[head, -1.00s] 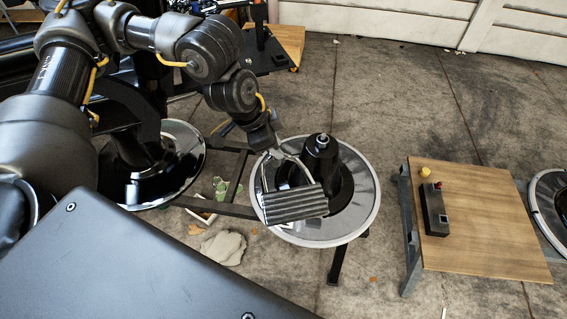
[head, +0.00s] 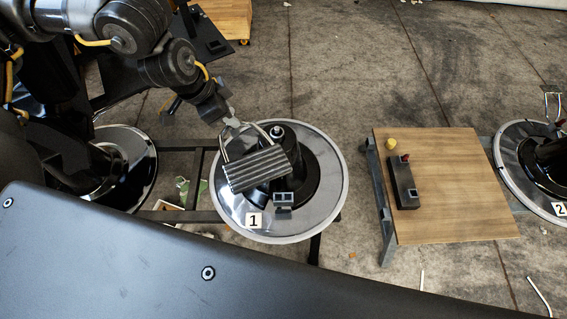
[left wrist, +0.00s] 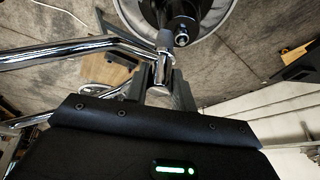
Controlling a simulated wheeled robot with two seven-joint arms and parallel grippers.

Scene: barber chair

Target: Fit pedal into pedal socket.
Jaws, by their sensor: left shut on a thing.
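The pedal (head: 257,168) is a dark ridged plate with a bent chrome bar frame. It is over the left-middle part of the round base marked 1 (head: 230,210). My left gripper (head: 232,124) is shut on the pedal's chrome bar, which also crosses the left wrist view (left wrist: 60,52). The gripper's fingers (left wrist: 167,82) show in that view too. A small dark bracket with square openings (head: 284,198), apparently the pedal socket, sits at the front of the base, just below the pedal's lower right corner and apart from it. My right gripper is out of view.
A dark post with a metal tip (head: 277,131) rises from the base behind the pedal. A wooden-topped stand (head: 450,180) at right carries a dark control box (head: 403,185) and a yellow knob (head: 391,144). Another base marked 2 (head: 515,170) is at far right.

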